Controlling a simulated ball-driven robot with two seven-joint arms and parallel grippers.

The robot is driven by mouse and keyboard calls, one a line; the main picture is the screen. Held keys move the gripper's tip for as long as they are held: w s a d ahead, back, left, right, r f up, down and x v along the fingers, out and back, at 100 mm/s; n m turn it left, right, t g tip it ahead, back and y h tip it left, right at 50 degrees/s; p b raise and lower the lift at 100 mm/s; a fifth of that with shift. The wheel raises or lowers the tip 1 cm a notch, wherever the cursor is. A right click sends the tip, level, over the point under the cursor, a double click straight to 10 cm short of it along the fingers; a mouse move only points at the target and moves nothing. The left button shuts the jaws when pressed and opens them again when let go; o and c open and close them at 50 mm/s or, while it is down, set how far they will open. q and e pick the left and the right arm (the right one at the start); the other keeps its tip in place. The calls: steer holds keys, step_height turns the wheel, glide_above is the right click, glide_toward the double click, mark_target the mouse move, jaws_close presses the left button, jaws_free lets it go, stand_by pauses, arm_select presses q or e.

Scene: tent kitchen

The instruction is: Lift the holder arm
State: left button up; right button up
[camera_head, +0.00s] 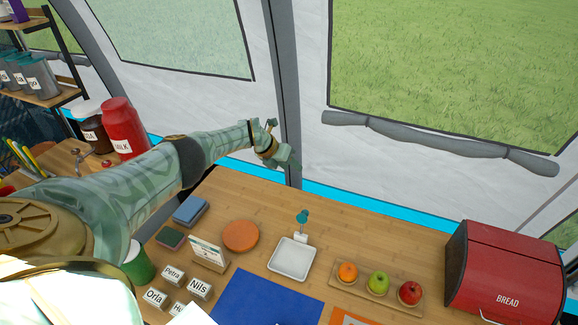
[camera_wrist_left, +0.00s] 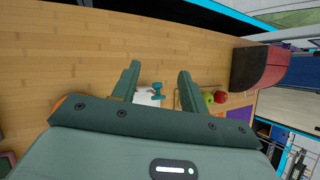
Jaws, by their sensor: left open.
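A square white tray (camera_head: 292,259) stands on the wooden counter, with a small teal-topped arm (camera_head: 302,218) on a white block at its back edge. This looks like the holder. The teal piece (camera_wrist_left: 157,90) also shows in the left wrist view, between the fingers in the picture but farther off, with part of the white holder (camera_wrist_left: 145,98) beside it. My left gripper (camera_head: 285,157) is above the back of the counter, behind and higher than the holder, touching nothing. Its fingers (camera_wrist_left: 160,70) are apart and empty. My right gripper is not in view.
An orange disc (camera_head: 241,236) and a standing card (camera_head: 208,252) are left of the holder. A wooden tray with an orange (camera_head: 347,272), a green apple (camera_head: 378,283) and a red apple (camera_head: 410,292) is right, before a red bread box (camera_head: 505,275). A blue mat (camera_head: 265,300) lies in front.

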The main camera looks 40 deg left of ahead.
arm_select(q)
steer(key=p+v, duration=0.7)
steer(key=v, duration=0.9)
steer(key=shift+s, duration=0.15)
steer(key=shift+a, duration=0.1)
